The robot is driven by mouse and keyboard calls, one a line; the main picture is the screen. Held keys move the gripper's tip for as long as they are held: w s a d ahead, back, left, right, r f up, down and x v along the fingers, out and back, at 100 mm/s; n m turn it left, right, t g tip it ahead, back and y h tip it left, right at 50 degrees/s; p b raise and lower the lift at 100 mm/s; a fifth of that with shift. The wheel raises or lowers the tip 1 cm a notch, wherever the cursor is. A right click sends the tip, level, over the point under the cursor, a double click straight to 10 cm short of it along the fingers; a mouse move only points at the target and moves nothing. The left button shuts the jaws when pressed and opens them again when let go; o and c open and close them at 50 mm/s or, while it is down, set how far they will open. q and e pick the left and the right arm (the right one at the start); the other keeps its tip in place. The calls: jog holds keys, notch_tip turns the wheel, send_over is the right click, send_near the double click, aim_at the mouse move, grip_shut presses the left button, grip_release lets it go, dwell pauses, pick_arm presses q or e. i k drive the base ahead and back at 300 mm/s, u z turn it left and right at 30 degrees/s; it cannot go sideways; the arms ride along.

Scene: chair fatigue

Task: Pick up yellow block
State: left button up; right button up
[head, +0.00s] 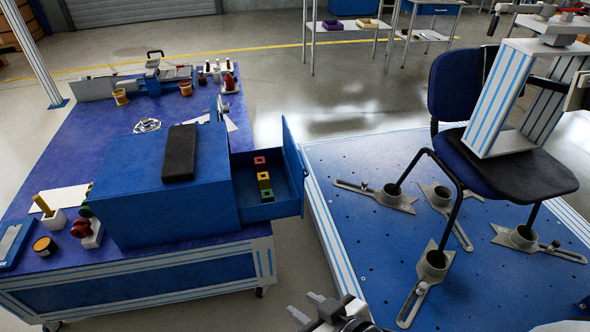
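The yellow block (264,181) lies in the open drawer (273,211) of the blue cabinet (165,209) on the workbench. A red block (260,161) lies just behind it and a green block (267,195) just in front, in a close row. My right gripper (306,305) shows at the bottom edge of the head view, partly cut off. Its two fingertips stand apart with nothing visible between them. It is well in front of the drawer and away from the blocks. My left gripper is not in view.
The drawer's raised front panel (292,165) stands between the blocks and the blue test platform (345,165) with a chair (470,150) on it. A black pad (180,153) lies on the cabinet top. A floor gap separates bench and platform.

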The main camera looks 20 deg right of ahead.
aim_at(264, 179)
jog(key=u, duration=0.05)
jog(key=k, duration=0.25)
jog(key=u, duration=1.3)
jog(key=k, duration=2.35)
jog(key=z, duration=1.25)
jog(key=i, duration=0.5)
jog(key=u, duration=0.6)
jog(key=k, duration=0.6)
jog(key=u, duration=1.05)
jog(key=i, duration=1.85)
jog(key=z, duration=0.45)
jog(key=i, duration=1.15)
jog(key=z, duration=1.6)
jog(key=i, duration=0.5)
jog(key=z, duration=0.55)
